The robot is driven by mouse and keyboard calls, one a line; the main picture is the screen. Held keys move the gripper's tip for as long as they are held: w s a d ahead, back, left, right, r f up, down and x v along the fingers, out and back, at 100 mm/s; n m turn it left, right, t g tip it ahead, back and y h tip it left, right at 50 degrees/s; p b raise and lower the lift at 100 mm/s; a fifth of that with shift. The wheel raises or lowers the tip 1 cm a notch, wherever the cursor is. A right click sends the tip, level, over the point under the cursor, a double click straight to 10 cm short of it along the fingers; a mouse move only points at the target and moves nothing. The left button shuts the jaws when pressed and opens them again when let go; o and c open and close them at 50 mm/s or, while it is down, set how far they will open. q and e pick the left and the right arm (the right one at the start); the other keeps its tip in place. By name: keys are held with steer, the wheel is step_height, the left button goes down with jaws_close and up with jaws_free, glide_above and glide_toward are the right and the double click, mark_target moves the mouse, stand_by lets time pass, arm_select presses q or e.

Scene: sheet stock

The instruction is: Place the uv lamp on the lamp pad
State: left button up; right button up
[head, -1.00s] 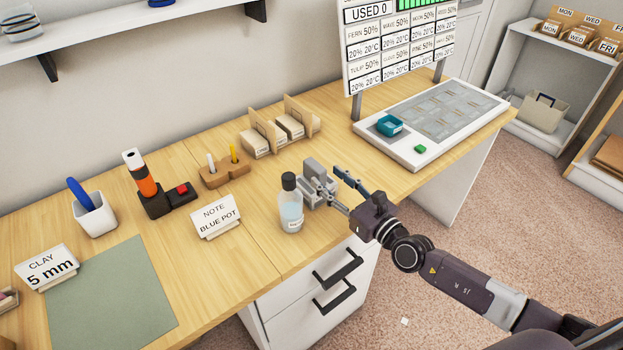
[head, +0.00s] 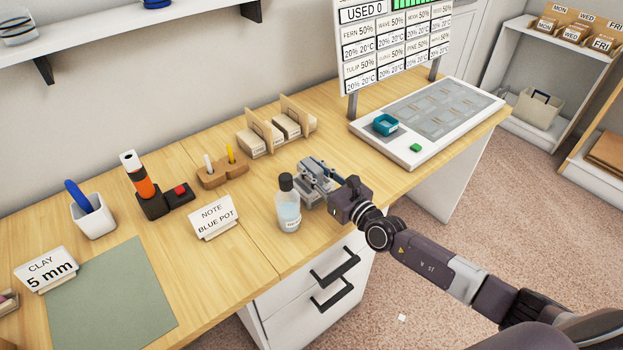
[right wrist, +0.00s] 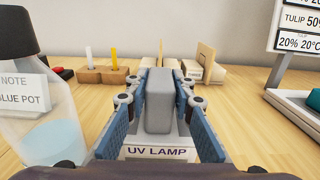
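The uv lamp (right wrist: 158,102) is a grey upright block on a light base whose front label reads UV LAMP (right wrist: 157,152). In the head view the lamp (head: 312,168) stands on the desk just right of a clear bottle, partly hidden by my right gripper. My right gripper (right wrist: 161,85) has its two blue-padded fingers on either side of the block, spread apart; I see no clear grip on it. It also shows in the head view (head: 324,181). No surface is clearly marked as the lamp pad. My left gripper is out of view.
The bottle (head: 289,208) with a black cap stands close left of the right gripper. A NOTE BLUE POT card (head: 215,218), pen block (head: 222,174), card boxes (head: 275,133) and white panel (head: 432,122) surround it. The green mat (head: 108,297) is bare.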

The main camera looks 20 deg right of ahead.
jaws_close()
steer(key=shift+r, duration=0.1)
